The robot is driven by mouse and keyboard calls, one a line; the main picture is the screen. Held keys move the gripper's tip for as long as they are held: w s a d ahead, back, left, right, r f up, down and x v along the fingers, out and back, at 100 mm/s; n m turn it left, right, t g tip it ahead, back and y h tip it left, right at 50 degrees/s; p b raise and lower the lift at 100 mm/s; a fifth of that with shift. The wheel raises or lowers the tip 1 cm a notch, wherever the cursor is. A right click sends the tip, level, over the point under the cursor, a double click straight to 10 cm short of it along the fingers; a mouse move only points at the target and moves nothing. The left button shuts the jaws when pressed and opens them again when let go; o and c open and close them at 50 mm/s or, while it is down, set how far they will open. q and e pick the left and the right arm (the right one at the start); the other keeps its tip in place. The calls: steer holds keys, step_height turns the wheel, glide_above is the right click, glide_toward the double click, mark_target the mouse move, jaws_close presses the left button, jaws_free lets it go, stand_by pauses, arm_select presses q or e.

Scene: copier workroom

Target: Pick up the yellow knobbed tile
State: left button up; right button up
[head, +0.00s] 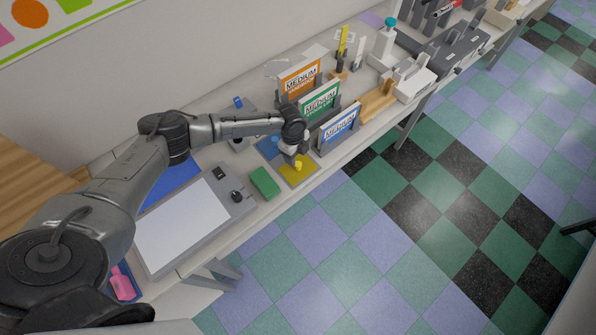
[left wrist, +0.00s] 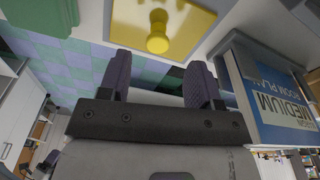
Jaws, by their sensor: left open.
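The yellow knobbed tile (head: 300,175) lies flat on the bench near its front edge, with its round yellow knob standing up from it. In the left wrist view the tile (left wrist: 190,28) is at the top, its knob (left wrist: 158,40) beyond the fingertips and roughly between them. My left gripper (head: 291,157) is just above and behind the tile in the head view. Its two dark fingers are apart and empty in the left wrist view (left wrist: 159,78); no contact with the knob shows. My right gripper is not in view.
A blue tile (head: 268,147) lies behind the yellow one. A green block (head: 265,183) is to its left. Upright blue (head: 340,128), green (head: 319,99) and orange (head: 299,80) "MEDIUM" boxes stand close on the right. A grey-framed white panel (head: 182,226) lies farther left.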

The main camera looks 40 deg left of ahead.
mark_target(298, 164)
arm_select(q)
steer(key=shift+s+d+f+b, duration=0.1)
steer(key=shift+d+f+b, duration=0.05)
steer(key=shift+f+b, duration=0.7)
steer(key=shift+w+d+f+b, duration=0.15)
steer(key=shift+f+b, duration=0.4)
steer(key=shift+f, duration=0.6)
steer(key=shift+s+d+f+b, duration=0.2)
steer(key=shift+f+b, duration=0.5)
steer(key=shift+f, duration=0.3)
steer(key=c, duration=1)
